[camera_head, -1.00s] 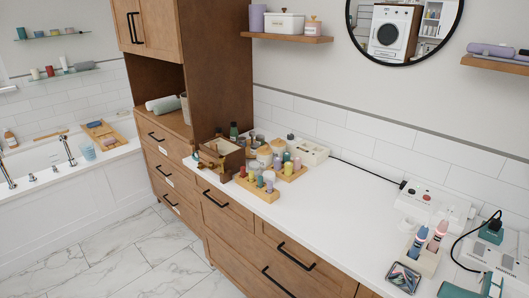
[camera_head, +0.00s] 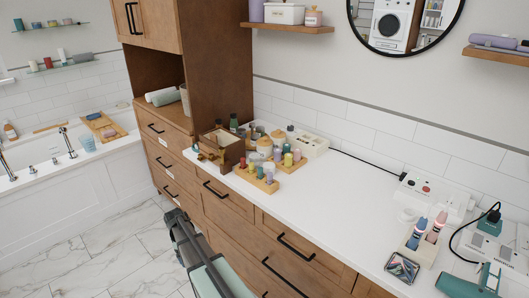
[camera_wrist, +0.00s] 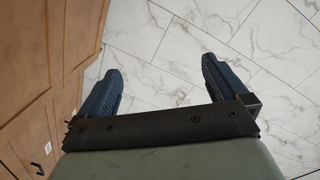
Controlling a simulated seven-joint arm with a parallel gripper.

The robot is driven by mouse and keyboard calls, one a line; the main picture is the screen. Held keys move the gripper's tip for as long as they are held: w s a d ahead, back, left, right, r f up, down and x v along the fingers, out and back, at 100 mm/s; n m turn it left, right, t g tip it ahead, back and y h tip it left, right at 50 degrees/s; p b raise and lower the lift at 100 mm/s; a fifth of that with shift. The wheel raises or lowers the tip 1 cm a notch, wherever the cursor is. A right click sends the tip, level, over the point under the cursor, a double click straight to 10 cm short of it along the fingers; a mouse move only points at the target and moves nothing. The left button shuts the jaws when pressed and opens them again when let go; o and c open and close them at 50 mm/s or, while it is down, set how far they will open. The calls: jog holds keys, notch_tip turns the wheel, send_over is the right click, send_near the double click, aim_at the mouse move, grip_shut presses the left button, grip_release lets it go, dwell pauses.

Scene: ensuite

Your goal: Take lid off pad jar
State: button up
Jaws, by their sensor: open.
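Several jars with pale wooden lids (camera_head: 265,144) stand close together at the far left end of the white counter in the head view. They are small and partly hidden by bottles, so I cannot tell which one is the pad jar. Their lids look seated on top. My gripper (camera_wrist: 162,72) is open and empty in the wrist view, its two dark fingers wide apart above the marble floor. In the head view my arm shows low beside the drawer fronts, below the counter and away from the jars.
A wooden box (camera_head: 221,147) stands left of the jars, and a wooden rack (camera_head: 258,181) of small bottles stands in front. A white case (camera_head: 309,145) is to their right. The middle of the counter (camera_head: 330,195) is clear. Drawer handles (camera_head: 296,247) stick out below.

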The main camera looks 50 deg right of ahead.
jog(key=w+d+r+n+t+h, duration=0.1)
jog(key=w+d+r, duration=0.55)
jog(key=r, duration=0.65)
jog(key=w+d+r+n+t+h, duration=0.15)
jog(key=w+d+r, duration=0.25)
jog(key=d+r, duration=0.65)
jog(key=w+d+r+n+t, duration=0.15)
jog(key=w+d+r, duration=0.5)
jog(key=r, duration=0.85)
notch_tip(320, 180, up, 9)
jog(key=m+g+y, duration=0.3)
jog(key=g+y, duration=0.1)
send_over(265, 137)
jog(key=f, duration=0.8)
jog(key=shift+w+a+f, duration=0.15)
jog(key=shift+a+f, duration=0.1)
jog(key=shift+f, duration=0.1)
jog(key=shift+d+f, duration=0.15)
jog(key=shift+f, duration=2.45)
jog(key=c, duration=1)
